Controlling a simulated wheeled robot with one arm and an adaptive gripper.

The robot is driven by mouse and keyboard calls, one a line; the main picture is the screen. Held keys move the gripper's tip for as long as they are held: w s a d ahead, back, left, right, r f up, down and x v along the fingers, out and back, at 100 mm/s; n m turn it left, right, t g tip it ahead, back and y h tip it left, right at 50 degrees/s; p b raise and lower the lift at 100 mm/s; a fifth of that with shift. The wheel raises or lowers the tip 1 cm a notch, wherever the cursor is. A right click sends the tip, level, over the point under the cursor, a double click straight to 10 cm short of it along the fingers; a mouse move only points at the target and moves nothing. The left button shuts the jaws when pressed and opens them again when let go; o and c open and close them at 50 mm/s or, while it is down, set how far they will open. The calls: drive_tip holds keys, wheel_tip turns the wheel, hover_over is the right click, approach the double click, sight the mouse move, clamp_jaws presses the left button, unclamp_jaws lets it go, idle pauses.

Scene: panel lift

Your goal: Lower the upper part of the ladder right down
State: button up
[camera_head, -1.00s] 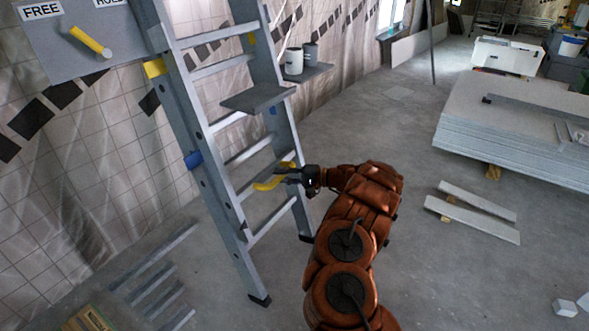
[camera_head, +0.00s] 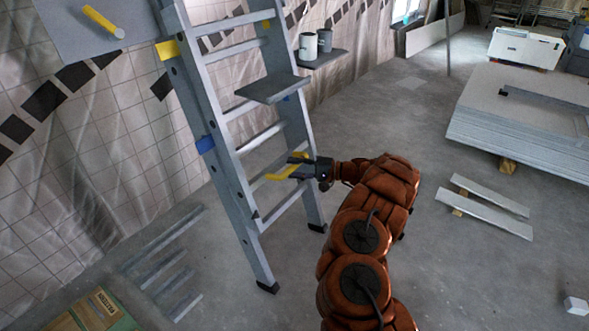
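The grey metal ladder (camera_head: 205,120) leans beside the tiled wall, its feet on the floor. Its rails overlap, but I cannot tell exactly where the upper part ends. A yellow handle (camera_head: 280,174) sits at a low rung. My gripper (camera_head: 291,168) is at this handle, with its dark fingers across the handle's middle. The fingers look spread, but I cannot tell whether they clasp it. A yellow lever (camera_head: 103,21) is on the grey panel (camera_head: 75,40) at the upper left; its labels are out of view.
A grey shelf (camera_head: 272,88) juts from the ladder, and cans (camera_head: 308,46) stand on another behind it. Metal bars (camera_head: 165,275) lie on the floor at left. Stacked boards (camera_head: 520,125) and loose strips (camera_head: 490,203) lie at right. The floor between is clear.

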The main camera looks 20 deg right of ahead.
drive_tip(key=shift+r, duration=0.1)
drive_tip(key=v, duration=1.2)
idle(0.4)
